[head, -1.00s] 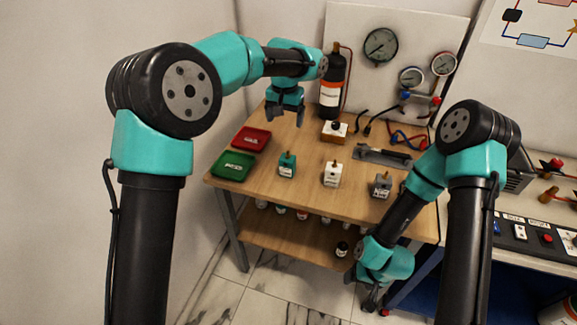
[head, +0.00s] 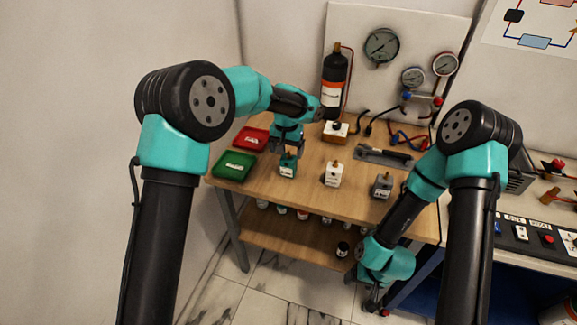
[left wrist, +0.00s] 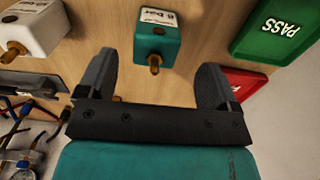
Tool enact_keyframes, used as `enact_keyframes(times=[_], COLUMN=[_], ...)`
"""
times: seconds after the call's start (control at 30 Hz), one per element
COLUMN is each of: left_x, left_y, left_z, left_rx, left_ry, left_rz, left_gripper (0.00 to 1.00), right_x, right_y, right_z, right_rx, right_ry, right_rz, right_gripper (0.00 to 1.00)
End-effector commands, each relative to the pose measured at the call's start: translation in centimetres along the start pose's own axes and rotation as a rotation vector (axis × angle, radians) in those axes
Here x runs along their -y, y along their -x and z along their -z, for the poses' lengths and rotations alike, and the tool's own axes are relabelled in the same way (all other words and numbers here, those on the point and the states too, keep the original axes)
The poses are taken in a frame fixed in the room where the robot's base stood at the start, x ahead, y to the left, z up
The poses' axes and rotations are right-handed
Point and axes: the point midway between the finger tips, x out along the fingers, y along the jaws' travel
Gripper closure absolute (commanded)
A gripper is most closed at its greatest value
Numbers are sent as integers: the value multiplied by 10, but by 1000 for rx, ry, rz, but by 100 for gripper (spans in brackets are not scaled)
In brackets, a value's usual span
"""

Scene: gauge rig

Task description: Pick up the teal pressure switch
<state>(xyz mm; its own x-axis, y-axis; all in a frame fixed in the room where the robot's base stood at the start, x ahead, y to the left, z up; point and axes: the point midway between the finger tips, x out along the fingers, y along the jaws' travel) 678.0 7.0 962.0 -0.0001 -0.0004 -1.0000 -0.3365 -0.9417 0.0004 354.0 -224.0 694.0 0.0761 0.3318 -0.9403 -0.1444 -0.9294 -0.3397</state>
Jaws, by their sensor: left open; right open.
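The teal pressure switch (head: 288,165) stands upright on the wooden table, right of the green tray. In the left wrist view the teal switch (left wrist: 162,40) has a white label and a brass stem, and lies ahead of my jaws, between their lines. My left gripper (head: 287,150) is open and empty, close behind and above the switch in the head view. Its two dark fingers (left wrist: 153,75) show apart in the wrist view, and I cannot tell whether they touch the switch. My right gripper (head: 372,300) hangs low in front of the table, open, with nothing seen in it.
A white switch (head: 333,174) and a grey switch (head: 382,186) stand to the right. A green tray (head: 222,166) and a red tray (head: 243,139) lie left. Behind are a small boxed item (head: 336,134), a dark bottle (head: 333,95) and a gauge panel (head: 345,25).

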Motion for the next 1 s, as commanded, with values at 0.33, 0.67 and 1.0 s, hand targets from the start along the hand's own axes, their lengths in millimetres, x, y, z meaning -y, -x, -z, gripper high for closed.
enact_keyframes(times=[0.33, 0.67, 1.0], left_x=[-1, -4, -4], left_y=[-6, -46, -51], left_z=[1, 7, 7], left_rx=[1, 1, 0], left_ry=[0, 0, 0], left_rz=[0, 1, 0], left_gripper=[15, 15, 15], right_x=[0, 0, 0], right_y=[0, 0, 0], right_z=[0, 0, 0], right_rx=[0, 0, 0], right_ry=[0, 0, 0], right_rz=[0, 0, 0], right_gripper=[29, 29, 29])
